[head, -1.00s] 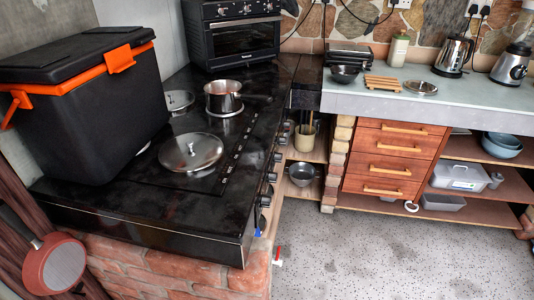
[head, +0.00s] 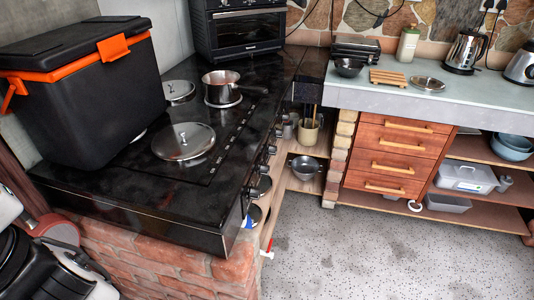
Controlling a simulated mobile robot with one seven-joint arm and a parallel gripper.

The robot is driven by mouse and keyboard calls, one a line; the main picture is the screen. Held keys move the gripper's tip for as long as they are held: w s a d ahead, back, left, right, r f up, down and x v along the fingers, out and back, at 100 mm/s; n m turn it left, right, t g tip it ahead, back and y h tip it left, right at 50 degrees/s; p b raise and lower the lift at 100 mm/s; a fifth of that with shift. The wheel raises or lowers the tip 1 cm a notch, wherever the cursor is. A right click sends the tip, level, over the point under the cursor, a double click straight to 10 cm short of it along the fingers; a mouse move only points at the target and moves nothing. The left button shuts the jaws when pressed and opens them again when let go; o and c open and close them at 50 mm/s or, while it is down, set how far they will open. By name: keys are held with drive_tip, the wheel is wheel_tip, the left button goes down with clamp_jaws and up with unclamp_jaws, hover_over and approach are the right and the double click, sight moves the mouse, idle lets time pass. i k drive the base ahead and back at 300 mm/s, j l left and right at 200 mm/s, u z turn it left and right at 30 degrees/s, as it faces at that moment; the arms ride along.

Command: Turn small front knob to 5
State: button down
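The black cooktop (head: 110,200) sits on a brick plinth in the head view. A row of dark knobs (head: 262,167) runs along its right-hand edge, seen at a steep angle. The knobs nearest me are small and partly merge with the dark edge. I cannot read any numbers or tell their settings. White and black parts of my arm show at the bottom left, well apart from the knobs. My gripper's fingers are not in view.
A steel lid (head: 183,141) and a saucepan (head: 221,86) rest on the cooktop. A black cool box (head: 85,105) stands at its left. A red pan (head: 55,229) hangs at lower left, partly behind my arm. The floor (head: 370,255) to the right is clear.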

sight(279, 132)
drive_tip(key=i+l, duration=0.4)
drive_tip(key=i+l+z, duration=0.15)
drive_tip(key=i+l, duration=0.3)
drive_tip(key=i, duration=0.2)
